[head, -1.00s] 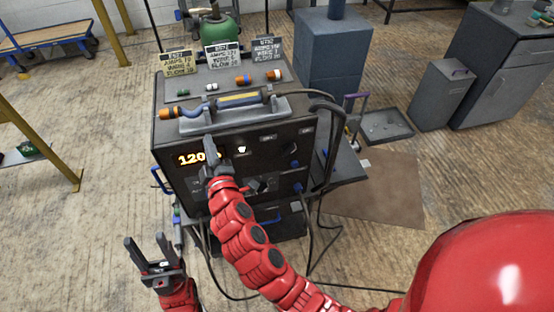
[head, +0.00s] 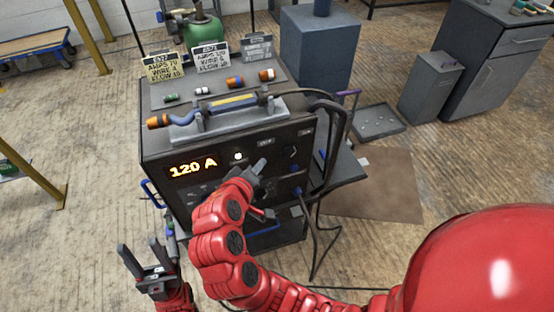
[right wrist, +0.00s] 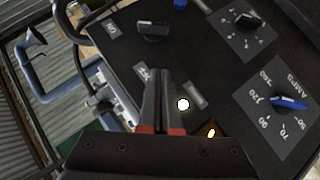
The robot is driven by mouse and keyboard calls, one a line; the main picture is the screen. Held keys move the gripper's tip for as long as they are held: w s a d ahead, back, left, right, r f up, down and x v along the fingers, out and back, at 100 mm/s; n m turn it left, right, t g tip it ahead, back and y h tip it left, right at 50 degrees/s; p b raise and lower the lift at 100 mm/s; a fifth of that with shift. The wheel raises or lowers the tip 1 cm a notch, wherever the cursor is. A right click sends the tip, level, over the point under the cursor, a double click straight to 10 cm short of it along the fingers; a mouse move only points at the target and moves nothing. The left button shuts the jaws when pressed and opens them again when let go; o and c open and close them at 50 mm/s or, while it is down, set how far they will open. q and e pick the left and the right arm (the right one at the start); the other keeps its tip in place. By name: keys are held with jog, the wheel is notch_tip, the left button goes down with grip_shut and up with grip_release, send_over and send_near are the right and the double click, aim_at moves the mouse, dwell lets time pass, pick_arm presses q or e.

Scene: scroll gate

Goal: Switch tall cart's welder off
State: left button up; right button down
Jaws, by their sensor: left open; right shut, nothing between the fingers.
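The welder (head: 150,160) is a dark box on a cart, with a lit orange display (head: 193,167) reading 120 A. A round white light (head: 238,156) glows beside the display and also shows in the right wrist view (right wrist: 183,104). My right gripper (head: 260,166) is shut and empty, in front of the panel right of that light. In the right wrist view its closed fingers (right wrist: 164,84) point toward a black knob (right wrist: 153,31), with a visible gap. My left gripper (head: 137,252) is open and empty, low at the left.
A torch (head: 230,103) lies along the welder's top front, with several coloured parts and three cards behind it. Cables hang down the right side. A blue-handled dial (right wrist: 289,103) and another knob (right wrist: 248,21) are on the panel. A grey bin (head: 432,87) stands at right.

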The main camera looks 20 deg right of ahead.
aim_at(288, 154)
jog(key=p+x, duration=0.1)
jog(key=x, duration=0.5)
jog(key=shift+w+d+f+p, duration=0.2)
jog(key=shift+d+f+p, duration=0.3)
jog(key=shift+d+f, duration=1)
